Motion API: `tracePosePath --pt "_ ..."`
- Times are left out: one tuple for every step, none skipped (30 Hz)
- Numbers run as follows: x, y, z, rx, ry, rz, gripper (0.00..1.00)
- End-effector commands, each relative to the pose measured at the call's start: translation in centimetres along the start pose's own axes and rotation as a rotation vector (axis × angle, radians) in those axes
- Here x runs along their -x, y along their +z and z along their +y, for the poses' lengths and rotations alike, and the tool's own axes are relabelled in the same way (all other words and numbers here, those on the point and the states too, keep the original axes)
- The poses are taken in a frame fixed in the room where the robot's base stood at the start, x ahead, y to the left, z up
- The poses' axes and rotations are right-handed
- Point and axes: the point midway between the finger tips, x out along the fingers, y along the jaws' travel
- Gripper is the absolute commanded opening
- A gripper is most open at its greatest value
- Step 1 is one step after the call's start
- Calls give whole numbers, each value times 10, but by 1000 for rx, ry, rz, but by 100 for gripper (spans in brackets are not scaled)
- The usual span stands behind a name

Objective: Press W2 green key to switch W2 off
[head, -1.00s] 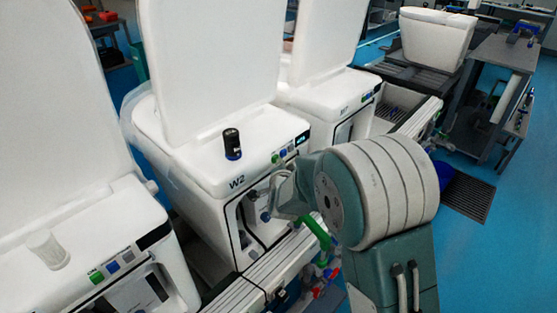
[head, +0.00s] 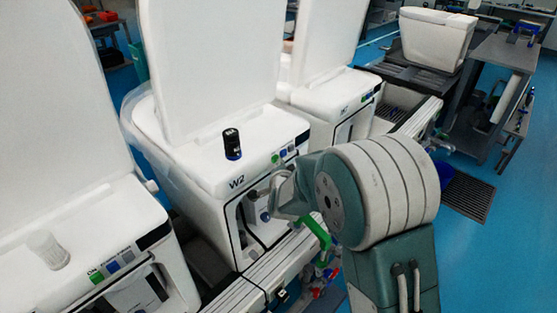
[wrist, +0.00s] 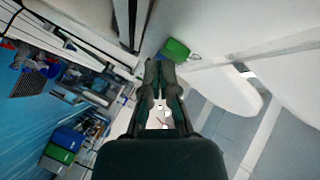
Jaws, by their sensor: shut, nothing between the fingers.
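The white W2 unit (head: 222,172) stands in the middle of the head view with its lid raised. Its green key (head: 275,159) is on the front top edge, left of a blue key (head: 283,153) and a dark display (head: 302,138). In the wrist view a green key (wrist: 175,50) lies just beyond the tips of my gripper (wrist: 160,66). My gripper is shut and empty, its tips at or very near the key; I cannot tell whether they touch. In the head view my arm hides most of the gripper.
A black cylinder (head: 232,144) stands on top of W2. A grey rail (head: 262,277) runs along the fronts. Blue floor is open at the right.

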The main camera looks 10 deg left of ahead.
Motion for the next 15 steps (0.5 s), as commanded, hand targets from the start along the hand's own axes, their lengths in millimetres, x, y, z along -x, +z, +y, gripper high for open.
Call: tracePosePath --pt "2 -2 1 -1 0 1 0" --pt "3 -3 2 -1 1 1 0" --pt "5 -4 3 -1 1 1 0" --pt "5 -4 4 -2 1 1 0" --pt "6 -4 4 -2 1 1 0" --pt "6 -5 4 -2 0 1 0" --pt "6 -4 4 -2 0 1 0" --pt "6 -4 4 -1 0 1 0" --pt "6 -4 4 -1 0 1 0" --pt "6 -4 4 -1 0 1 0" --pt "6 -4 4 -1 0 1 0" --pt "6 -4 4 -1 0 1 0" --pt "6 -5 5 -1 1 1 0" --pt "7 -6 5 -1 1 1 0" --pt "9 -8 7 0 1 2 0"
